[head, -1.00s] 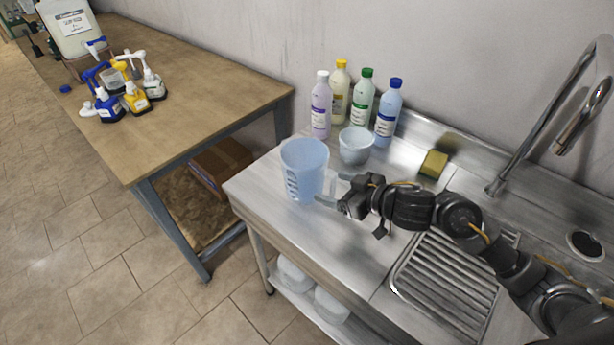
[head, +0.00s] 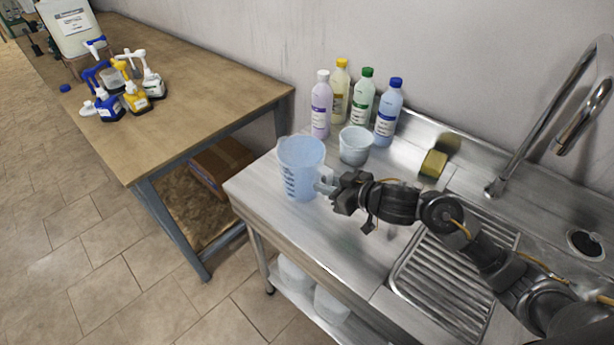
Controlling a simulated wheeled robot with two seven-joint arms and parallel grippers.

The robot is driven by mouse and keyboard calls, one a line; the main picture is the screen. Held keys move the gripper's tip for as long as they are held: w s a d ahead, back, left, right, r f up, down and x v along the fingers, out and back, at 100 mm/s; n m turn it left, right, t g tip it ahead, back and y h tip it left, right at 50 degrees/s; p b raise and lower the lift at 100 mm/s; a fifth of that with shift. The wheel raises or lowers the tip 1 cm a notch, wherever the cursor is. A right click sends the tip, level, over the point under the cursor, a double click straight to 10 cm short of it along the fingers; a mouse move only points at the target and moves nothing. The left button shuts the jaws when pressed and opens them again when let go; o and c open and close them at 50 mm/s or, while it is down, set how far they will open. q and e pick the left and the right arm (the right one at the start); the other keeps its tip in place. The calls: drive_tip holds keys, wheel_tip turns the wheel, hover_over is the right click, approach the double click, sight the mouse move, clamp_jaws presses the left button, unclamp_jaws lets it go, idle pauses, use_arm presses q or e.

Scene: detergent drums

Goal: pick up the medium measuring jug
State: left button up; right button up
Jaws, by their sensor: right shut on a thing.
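A translucent blue measuring jug (head: 301,166) with dark scale marks stands upright at the left end of the steel sink counter. A smaller translucent jug (head: 355,146) stands just behind it to the right. My right gripper (head: 326,184) reaches in from the right and is shut on the larger jug's handle side. The fingertips partly cover the handle. Whether the jug's base touches the counter is hard to tell. My left gripper is not in view.
Several capped bottles (head: 362,98) stand against the wall behind the jugs. A yellow sponge (head: 433,163), a ribbed drainer (head: 450,270) and a tap (head: 560,110) are to the right. A wooden table (head: 170,90) with pump bottles stands left, across a gap.

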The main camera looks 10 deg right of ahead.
sight(331, 175)
clamp_jaws()
drive_tip(key=shift+r, duration=0.55)
wheel_tip(331, 175, up, 3)
drive_tip(key=shift+f+p, duration=0.1)
drive_tip(key=shift+p, duration=0.25)
drive_tip(key=s+d+r+p, duration=0.3)
drive_tip(key=s+r+p, duration=0.6)
drive_tip(key=s, duration=0.4)
drive_tip(key=shift+s, duration=0.35)
